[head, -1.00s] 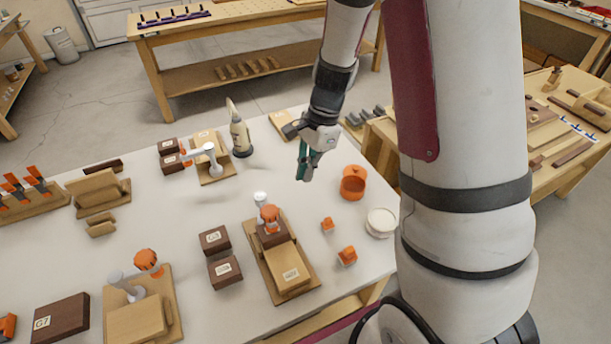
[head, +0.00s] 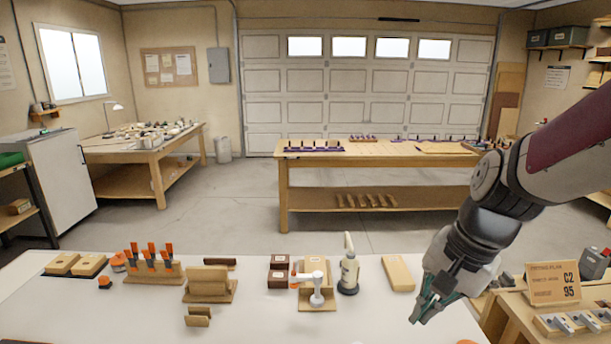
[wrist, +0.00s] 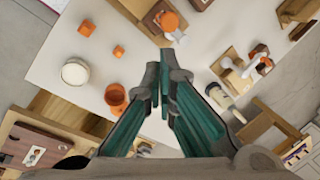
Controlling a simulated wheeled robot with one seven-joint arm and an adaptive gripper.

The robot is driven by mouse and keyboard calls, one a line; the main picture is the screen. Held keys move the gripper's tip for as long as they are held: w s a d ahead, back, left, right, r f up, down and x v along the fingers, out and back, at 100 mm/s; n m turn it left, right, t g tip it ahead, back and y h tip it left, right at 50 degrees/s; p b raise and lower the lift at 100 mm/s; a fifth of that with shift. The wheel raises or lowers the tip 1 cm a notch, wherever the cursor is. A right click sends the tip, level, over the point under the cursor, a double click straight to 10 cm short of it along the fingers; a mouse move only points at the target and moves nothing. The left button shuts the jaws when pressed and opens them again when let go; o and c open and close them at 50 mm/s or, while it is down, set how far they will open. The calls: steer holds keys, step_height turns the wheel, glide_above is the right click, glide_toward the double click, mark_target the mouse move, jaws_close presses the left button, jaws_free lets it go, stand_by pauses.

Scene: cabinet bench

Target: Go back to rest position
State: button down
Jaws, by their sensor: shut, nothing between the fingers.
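My gripper (head: 432,300) hangs above the right side of the white bench top (head: 120,316) in the head view, with its fingers pointing down and left. In the wrist view its teal fingers (wrist: 163,85) come together at the tips, shut with nothing held between them. An orange cup (wrist: 116,97) and a round white-topped container (wrist: 75,71) show on the bench to the left of the fingers in that view.
The bench carries a glue bottle (head: 349,272), a white clamp fixture (head: 316,290), a wooden holder with orange-handled tools (head: 152,268) and a pale board (head: 398,273). A sign (head: 553,284) stands on the right-hand bench.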

steer(key=s+r+n+t+h, duration=0.2)
steer(key=s+r+n+t, duration=0.1)
steer(key=s+r+n, duration=0.6)
steer(key=s, duration=0.3)
steer(key=shift+s+r, duration=0.15)
steer(key=shift+s, duration=0.05)
